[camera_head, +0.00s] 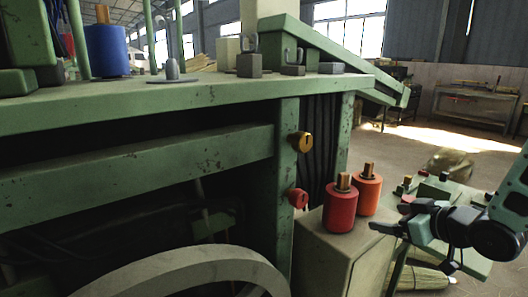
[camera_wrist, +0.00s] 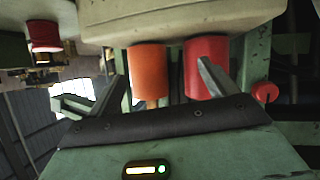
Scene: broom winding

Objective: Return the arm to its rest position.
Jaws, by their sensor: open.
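My gripper (camera_head: 374,228) is at the right of the head view, open, its fingers pointing left toward two spools on a beige cabinet. The red spool (camera_head: 341,208) and the orange spool (camera_head: 367,190) stand upright there, each with a wooden core on top. In the wrist view my gripper (camera_wrist: 142,92) has its two fingers spread apart, with nothing held. The orange spool (camera_wrist: 148,70) shows between the fingers, and the red spool (camera_wrist: 203,66) is partly covered by the right finger.
The green machine frame (camera_head: 150,160) fills the left, with a blue spool (camera_head: 107,50) on top and a wheel (camera_head: 190,268) below. A beige cabinet (camera_head: 340,262) stands below my gripper's left side. A green table (camera_head: 462,205) and broom straw (camera_head: 425,278) are near my arm. Open floor lies behind.

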